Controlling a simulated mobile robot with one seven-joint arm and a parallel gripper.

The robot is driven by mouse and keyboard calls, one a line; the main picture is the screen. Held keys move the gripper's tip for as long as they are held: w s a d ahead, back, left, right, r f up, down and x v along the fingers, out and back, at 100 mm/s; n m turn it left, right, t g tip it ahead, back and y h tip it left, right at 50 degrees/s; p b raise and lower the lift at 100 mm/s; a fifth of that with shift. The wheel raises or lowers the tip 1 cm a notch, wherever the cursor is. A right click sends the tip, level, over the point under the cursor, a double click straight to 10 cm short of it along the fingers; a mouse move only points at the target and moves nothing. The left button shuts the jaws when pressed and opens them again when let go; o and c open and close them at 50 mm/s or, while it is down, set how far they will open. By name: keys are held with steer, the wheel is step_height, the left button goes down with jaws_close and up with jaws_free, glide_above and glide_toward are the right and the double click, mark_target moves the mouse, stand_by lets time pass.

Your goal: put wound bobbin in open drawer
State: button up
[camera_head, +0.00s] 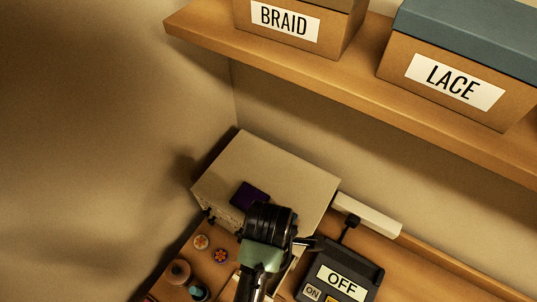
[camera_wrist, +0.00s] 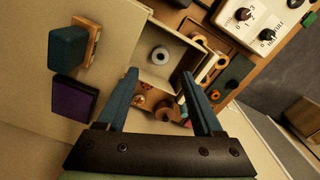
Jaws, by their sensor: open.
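In the wrist view, an open drawer (camera_wrist: 190,55) with pale walls juts from the beige cabinet (camera_wrist: 122,35). A grey, round, wound-looking bobbin (camera_wrist: 159,54) with a dark centre hole lies inside it, apart from my fingers. My gripper (camera_wrist: 160,73) is open, with two teal fingers spread and nothing between the tips; the drawer lies beyond them. In the head view, the cabinet (camera_head: 300,172) stands in the corner, and my dark wrist covers its front, hiding the drawer and my fingertips.
A purple block (camera_head: 250,195) lies on the cabinet; a teal block (camera_wrist: 67,47) shows near it in the wrist view. Orange discs (camera_head: 201,241) and a brown spool (camera_head: 180,271) sit on the table. An OFF/ON box (camera_head: 342,279) stands right, below a shelf (camera_head: 300,68).

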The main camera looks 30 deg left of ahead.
steer(key=shift+r, duration=1.75)
